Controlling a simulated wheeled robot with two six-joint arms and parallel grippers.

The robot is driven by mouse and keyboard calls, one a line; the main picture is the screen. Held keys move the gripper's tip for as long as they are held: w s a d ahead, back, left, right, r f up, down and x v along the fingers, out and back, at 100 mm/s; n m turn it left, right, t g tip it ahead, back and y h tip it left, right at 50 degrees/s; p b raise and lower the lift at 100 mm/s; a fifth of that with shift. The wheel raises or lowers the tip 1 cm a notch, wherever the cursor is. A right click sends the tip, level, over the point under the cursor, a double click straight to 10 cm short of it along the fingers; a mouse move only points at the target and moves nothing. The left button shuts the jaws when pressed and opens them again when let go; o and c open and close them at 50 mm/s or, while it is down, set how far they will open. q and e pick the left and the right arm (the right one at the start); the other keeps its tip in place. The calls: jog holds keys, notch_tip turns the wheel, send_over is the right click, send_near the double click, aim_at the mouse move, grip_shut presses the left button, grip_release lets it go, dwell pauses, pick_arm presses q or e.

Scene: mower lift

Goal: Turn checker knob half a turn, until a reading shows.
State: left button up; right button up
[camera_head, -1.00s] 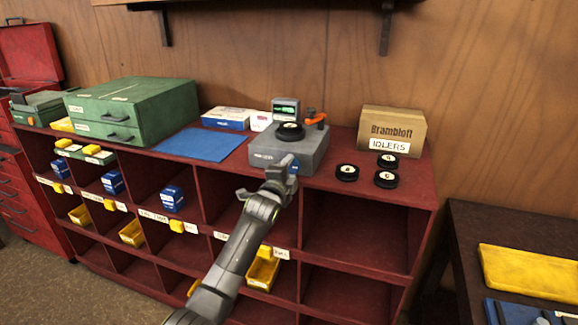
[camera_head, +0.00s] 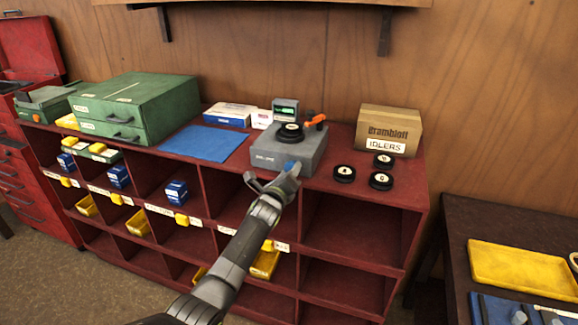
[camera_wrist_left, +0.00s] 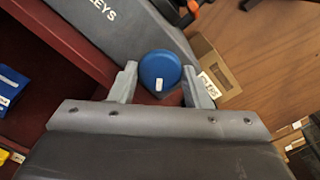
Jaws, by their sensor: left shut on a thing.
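The checker is a grey box (camera_head: 262,153) on top of the red shelf unit, with a round black part (camera_head: 290,132) on it and a small display (camera_head: 285,108) behind. The display has a green patch, too small to read. The blue knob (camera_head: 291,165) is on the box's front face, partly hidden by my left gripper (camera_head: 280,172). In the left wrist view the blue knob (camera_wrist_left: 160,70) sits between the two fingers of my left gripper (camera_wrist_left: 160,88), which is shut on it. The knob's white mark points toward the gripper palm. My right gripper is out of view.
Three black idlers (camera_head: 381,181) and a cardboard box (camera_head: 388,130) stand right of the checker. An orange-handled part (camera_head: 315,120) lies at its back. A blue mat (camera_head: 205,143) and green cabinet (camera_head: 138,105) are to the left. Open cubbies lie below.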

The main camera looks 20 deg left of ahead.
pick_arm(q)
jog(key=shift+f+m+p, duration=0.1)
jog(key=shift+m+p, duration=0.85)
jog(key=shift+m, duration=2.75)
jog(key=o, duration=1)
jog(key=shift+s, duration=0.15)
